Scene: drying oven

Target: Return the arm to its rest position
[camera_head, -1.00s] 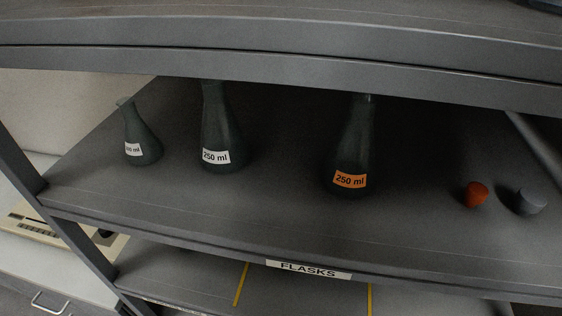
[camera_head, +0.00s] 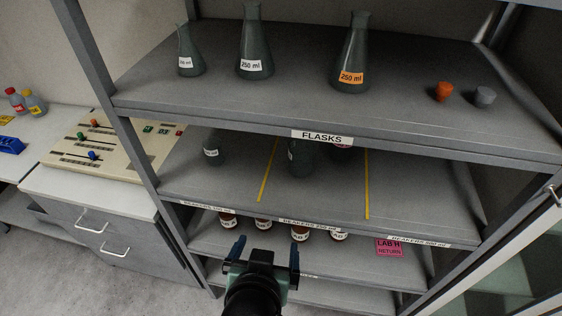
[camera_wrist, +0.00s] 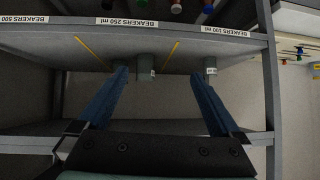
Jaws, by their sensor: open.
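My gripper (camera_head: 266,252) is low in the head view, in front of the lower shelves of the rack. Its two blue fingers are apart, with nothing seen between them. In the wrist view the gripper (camera_wrist: 158,76) is also spread. It faces a shelf board (camera_wrist: 170,98) with yellow divider lines and beaker labels. A grey vessel (camera_wrist: 146,66) shows behind the gap between the fingers, apparently beyond them; another grey vessel (camera_wrist: 211,66) shows near the right fingertip.
The upper FLASKS shelf (camera_head: 300,115) holds three flasks, an orange stopper (camera_head: 443,92) and a grey stopper (camera_head: 484,96). Brown bottles (camera_head: 300,232) stand on a lower shelf. A control panel (camera_head: 110,150) and drawers (camera_head: 90,220) are left; a glass door (camera_head: 500,260) is right.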

